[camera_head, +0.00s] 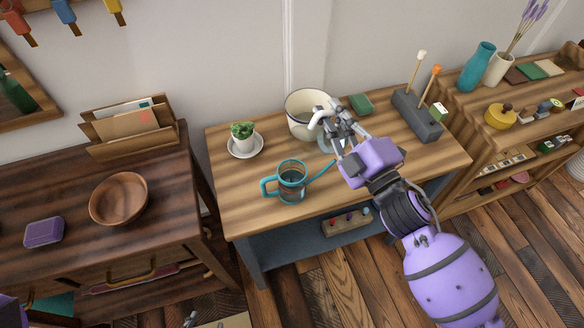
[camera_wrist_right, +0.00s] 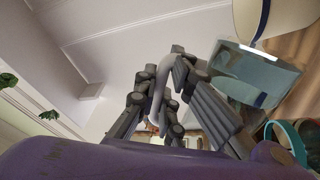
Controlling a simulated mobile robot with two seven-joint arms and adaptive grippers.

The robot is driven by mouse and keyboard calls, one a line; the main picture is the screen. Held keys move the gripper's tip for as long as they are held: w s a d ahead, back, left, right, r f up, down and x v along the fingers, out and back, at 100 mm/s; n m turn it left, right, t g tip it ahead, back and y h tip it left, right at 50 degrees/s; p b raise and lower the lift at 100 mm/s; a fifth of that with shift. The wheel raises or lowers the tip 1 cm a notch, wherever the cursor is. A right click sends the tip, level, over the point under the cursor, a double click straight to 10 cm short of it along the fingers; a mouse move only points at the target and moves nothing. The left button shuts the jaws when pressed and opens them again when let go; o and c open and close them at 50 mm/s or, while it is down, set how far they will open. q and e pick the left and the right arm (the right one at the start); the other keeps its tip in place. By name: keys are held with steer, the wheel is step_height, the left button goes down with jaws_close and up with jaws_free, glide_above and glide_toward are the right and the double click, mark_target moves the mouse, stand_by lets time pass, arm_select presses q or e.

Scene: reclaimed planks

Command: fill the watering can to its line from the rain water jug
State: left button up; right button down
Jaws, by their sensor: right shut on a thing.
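The watering can (camera_head: 291,190) has a see-through body with teal rim, base and handle, and stands on the wooden table. Its spout points right, towards my right gripper. Its line and water level are too small to read. My right gripper (camera_head: 338,121) is shut on the white handle of the clear bluish jug (camera_wrist_right: 255,77), right of and behind the can. In the head view the jug is mostly hidden by the gripper. I cannot tell its tilt or whether water flows. A small grey part at the bottom edge seems to be my left gripper (camera_head: 190,319), mostly out of frame.
A cream pot (camera_head: 299,127) stands close behind the jug. A potted plant on a saucer (camera_head: 244,152) is at the table's left, and a grey block with upright tools (camera_head: 417,121) at its right. A green item (camera_head: 361,104) lies at the back. The table's front left is clear.

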steer(key=shift+a+r, duration=0.1)
stand_by(0.7)
